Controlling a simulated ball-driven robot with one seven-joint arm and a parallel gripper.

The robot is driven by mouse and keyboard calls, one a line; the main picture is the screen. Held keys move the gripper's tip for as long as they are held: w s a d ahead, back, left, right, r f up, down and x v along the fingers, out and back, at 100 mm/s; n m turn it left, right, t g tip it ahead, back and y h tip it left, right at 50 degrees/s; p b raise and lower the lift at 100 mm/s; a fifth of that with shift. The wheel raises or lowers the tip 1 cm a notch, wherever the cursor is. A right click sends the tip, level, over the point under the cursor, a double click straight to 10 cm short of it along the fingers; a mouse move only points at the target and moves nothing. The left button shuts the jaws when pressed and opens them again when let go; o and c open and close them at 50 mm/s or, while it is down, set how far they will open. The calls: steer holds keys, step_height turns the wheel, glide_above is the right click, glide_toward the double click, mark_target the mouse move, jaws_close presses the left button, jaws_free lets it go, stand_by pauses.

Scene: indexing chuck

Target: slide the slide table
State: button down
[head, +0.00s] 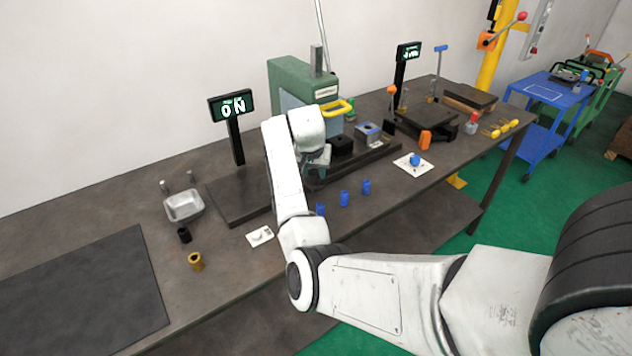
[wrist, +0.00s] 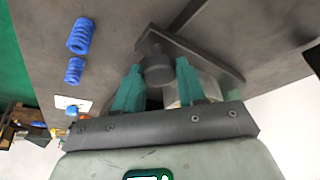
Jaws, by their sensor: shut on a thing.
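My gripper (wrist: 158,84) has teal fingers on either side of a dark round knob (wrist: 156,66) in the wrist view, and is shut on it. A dark flat bar (wrist: 205,52) lies behind the knob. In the head view my gripper (head: 319,160) is low in front of the green press, largely hidden by my arm. A long dark slide base (head: 378,152) runs to its right. A black block (head: 342,145) and a grey block with a blue top (head: 368,132) sit along it. The knob is hidden in the head view.
A lit display (head: 231,106) reads ON. A metal tray (head: 184,205) and a brass bushing (head: 196,261) are at left.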

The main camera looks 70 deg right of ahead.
steer(key=s+d, duration=0.2)
steer(key=d, duration=0.1)
steer(key=shift+s+d, duration=0.15)
steer(key=shift+d, duration=0.1)
steer(key=c, duration=0.7)
jaws_free()
steer(key=shift+d, duration=0.1)
steer(key=shift+r, duration=0.1)
steer(key=b+v, duration=0.1)
steer(key=v, duration=0.9)
steer(key=shift+a+r, duration=0.25)
